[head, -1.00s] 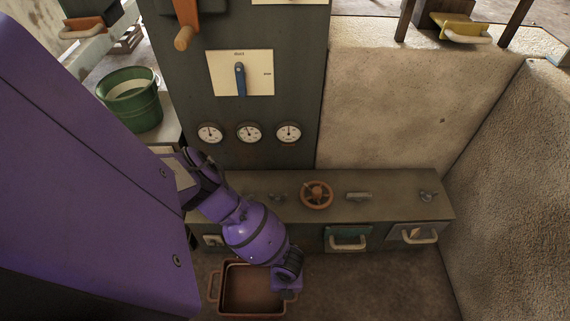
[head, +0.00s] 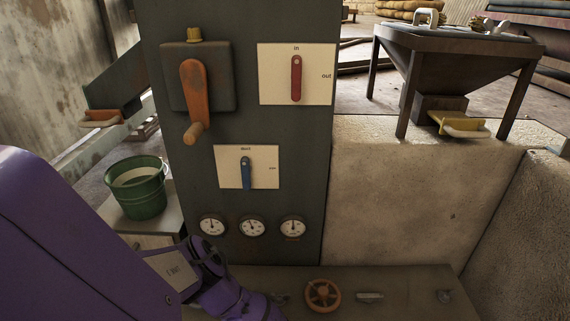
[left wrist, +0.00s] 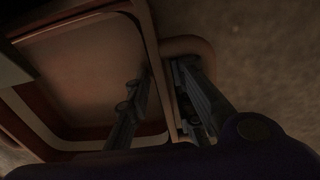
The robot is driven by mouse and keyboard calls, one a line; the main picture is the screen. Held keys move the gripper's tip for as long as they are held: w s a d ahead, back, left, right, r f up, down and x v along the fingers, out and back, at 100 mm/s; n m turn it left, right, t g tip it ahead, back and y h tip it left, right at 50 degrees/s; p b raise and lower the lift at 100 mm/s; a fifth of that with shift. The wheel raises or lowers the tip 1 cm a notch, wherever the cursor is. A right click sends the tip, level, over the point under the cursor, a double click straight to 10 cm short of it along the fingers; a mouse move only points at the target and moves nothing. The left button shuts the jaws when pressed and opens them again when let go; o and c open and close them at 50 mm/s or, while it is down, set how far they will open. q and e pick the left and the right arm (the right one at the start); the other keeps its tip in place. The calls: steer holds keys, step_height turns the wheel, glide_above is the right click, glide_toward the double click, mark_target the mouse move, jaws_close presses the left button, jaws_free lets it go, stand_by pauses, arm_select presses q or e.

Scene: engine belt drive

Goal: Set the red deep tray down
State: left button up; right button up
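The red deep tray (left wrist: 85,65) shows in the left wrist view, dim and brownish red, with its open inside facing me and a looped handle (left wrist: 188,45) on its right side. My left gripper (left wrist: 162,72) has one finger inside the tray and the other on the outside, by the handle loop. The tray's wall lies between the fingers, which look closed on it. Whether the tray's bottom touches the floor is hidden. My right gripper is in neither view.
A dark panel (head: 290,130) with an orange crank (head: 194,95), red and blue levers and gauges stands ahead. A ledge with an orange handwheel (head: 322,295) runs below it. A green bucket (head: 136,188) stands left, a hopper (head: 455,65) right. Bare floor (left wrist: 260,50) lies beside the tray.

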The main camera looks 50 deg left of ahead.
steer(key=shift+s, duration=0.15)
arm_select(q)
steer(key=shift+r, duration=0.15)
steer(key=r+p, duration=0.2)
steer(key=r, duration=0.2)
steer(key=r+p, duration=0.1)
steer(key=r, duration=0.2)
steer(key=r+p, duration=0.2)
steer(key=r, duration=0.2)
steer(key=shift+w+d+r+p, duration=0.2)
steer(key=shift+w+r+p, duration=0.05)
steer(key=shift+r+p, duration=0.1)
steer(key=shift+r, duration=0.2)
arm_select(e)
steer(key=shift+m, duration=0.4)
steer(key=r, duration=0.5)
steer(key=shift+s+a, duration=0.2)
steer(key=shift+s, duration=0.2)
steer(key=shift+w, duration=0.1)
